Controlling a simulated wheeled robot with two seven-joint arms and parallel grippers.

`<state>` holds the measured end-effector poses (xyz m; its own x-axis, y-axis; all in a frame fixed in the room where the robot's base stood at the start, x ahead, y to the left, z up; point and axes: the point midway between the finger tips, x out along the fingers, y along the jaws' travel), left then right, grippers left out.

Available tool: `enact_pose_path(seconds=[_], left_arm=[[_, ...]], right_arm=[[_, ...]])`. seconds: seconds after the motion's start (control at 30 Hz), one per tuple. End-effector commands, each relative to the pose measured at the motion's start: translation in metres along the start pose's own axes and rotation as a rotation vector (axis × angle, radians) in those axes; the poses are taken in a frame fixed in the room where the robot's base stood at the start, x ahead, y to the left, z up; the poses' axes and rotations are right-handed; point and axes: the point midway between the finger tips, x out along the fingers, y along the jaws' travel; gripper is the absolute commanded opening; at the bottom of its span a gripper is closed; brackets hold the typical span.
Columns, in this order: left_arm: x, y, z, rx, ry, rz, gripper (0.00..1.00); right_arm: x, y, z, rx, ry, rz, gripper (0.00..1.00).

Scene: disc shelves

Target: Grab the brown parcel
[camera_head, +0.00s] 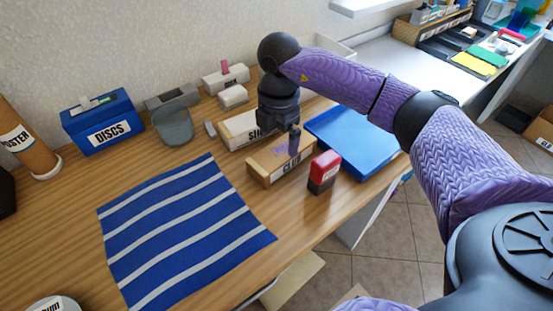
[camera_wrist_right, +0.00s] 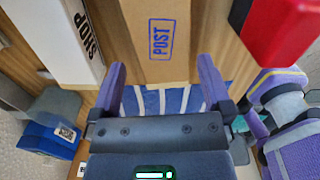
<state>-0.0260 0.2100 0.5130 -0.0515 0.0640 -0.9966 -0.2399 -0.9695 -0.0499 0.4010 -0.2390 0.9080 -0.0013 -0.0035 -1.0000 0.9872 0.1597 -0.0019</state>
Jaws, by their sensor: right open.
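The brown parcel (camera_head: 265,174) lies on the wooden desk, a long cardboard box with a white label on its front side. In the right wrist view the brown parcel (camera_wrist_right: 135,18) shows its top with a blue POST stamp. My right gripper (camera_head: 285,135) points down over it. In the wrist view the right gripper (camera_wrist_right: 161,66) is open, with one finger towards each side of the parcel's near end. I cannot tell whether the fingers touch it.
A white SHOP box (camera_head: 232,130) lies behind the parcel. A red and black stamp (camera_head: 325,168) stands close on its right, beside a blue tray (camera_head: 350,140). A striped blue cloth (camera_head: 180,230) lies left. A blue DISCS box (camera_head: 100,122) stands farther left.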

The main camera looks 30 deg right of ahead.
Motion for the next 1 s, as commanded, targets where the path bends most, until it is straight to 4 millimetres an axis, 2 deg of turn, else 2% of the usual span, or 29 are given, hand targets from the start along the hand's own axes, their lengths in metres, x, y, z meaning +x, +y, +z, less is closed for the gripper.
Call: enact_pose_path(seconds=[0.03, 0.17, 0.3, 0.53, 0.9, 0.93, 1.0], left_arm=[[0.007, -0.001, 0.001, 0.0, -0.005, -0.001, 0.59], [0.017, -0.003, 0.002, -0.003, -0.013, -0.005, 0.59], [0.03, -0.004, 0.004, -0.005, -0.028, -0.008, 0.59], [0.028, -0.005, 0.001, -0.007, -0.031, -0.01, 0.59], [0.028, -0.002, 0.004, -0.006, -0.032, -0.004, 0.59], [0.028, -0.001, 0.005, -0.007, -0.034, -0.003, 0.59], [0.028, 0.001, 0.007, -0.007, -0.037, 0.0, 0.59]], right_arm=[[0.013, -0.001, 0.001, 0.0, 0.0, -0.004, 1.0], [0.033, -0.002, 0.006, 0.0, 0.001, -0.003, 1.0], [0.061, -0.003, 0.009, -0.003, 0.003, -0.003, 1.0], [0.062, -0.003, 0.009, -0.004, 0.003, 0.001, 0.98], [0.062, -0.002, 0.009, -0.004, 0.003, 0.002, 0.2], [0.061, -0.002, 0.009, -0.004, 0.004, 0.002, 0.16], [0.061, -0.002, 0.009, -0.004, 0.004, 0.003, 0.16]])
